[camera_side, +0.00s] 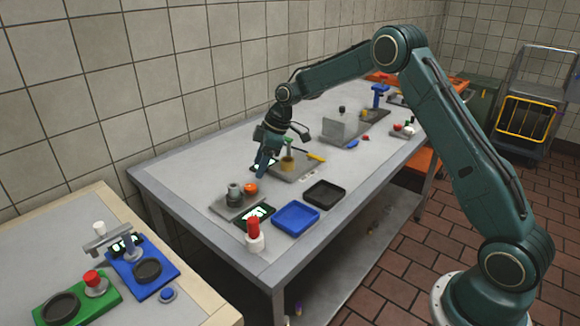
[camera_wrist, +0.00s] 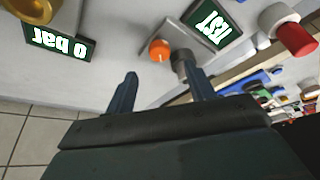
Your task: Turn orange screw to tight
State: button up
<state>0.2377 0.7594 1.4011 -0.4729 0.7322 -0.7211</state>
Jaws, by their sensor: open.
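The orange screw (camera_side: 250,188) is a small round knob on a grey plate (camera_side: 222,207) near the left end of the long table. A grey stepped cylinder (camera_side: 234,193) stands beside it on the same plate. In the wrist view the orange screw (camera_wrist: 159,49) shows beyond my fingertips, with the grey cylinder (camera_wrist: 181,62) to its right, close to my right finger. My gripper (camera_side: 266,165) is open and empty, pointing down behind the screw; its two fingers also show in the wrist view (camera_wrist: 158,72). I see no contact with the screw.
A green-lit display (camera_side: 255,214), a blue tray (camera_side: 296,217), a black tray (camera_side: 324,194) and a red-capped white post (camera_side: 254,235) stand in front. A brass fitting (camera_side: 288,165) is close to my gripper. A display reads "0 bar" (camera_wrist: 60,43).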

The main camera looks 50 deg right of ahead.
jog(key=v, duration=0.7)
jog(key=s+a+r+m+t+h, duration=0.1)
jog(key=s+a+r+m, duration=0.2)
jog(key=s+r, duration=0.9)
jog(key=shift+s+a+r, duration=0.15)
jog(key=shift+s+a, duration=0.5)
jog(key=shift+a, duration=0.45)
jog(key=shift+w, duration=0.1)
jog(key=n+g+y, duration=0.1)
jog(key=n, duration=0.3)
send_over(252, 186)
jog(key=s+d, duration=0.3)
jog(key=d, duration=0.2)
notch_tip(252, 186, down, 12)
jog(key=shift+s, duration=0.15)
jog(key=shift+a+f, duration=0.1)
jog(key=shift+f, duration=0.15)
jog(key=x, duration=1.3)
jog(key=shift+a+f, duration=0.25)
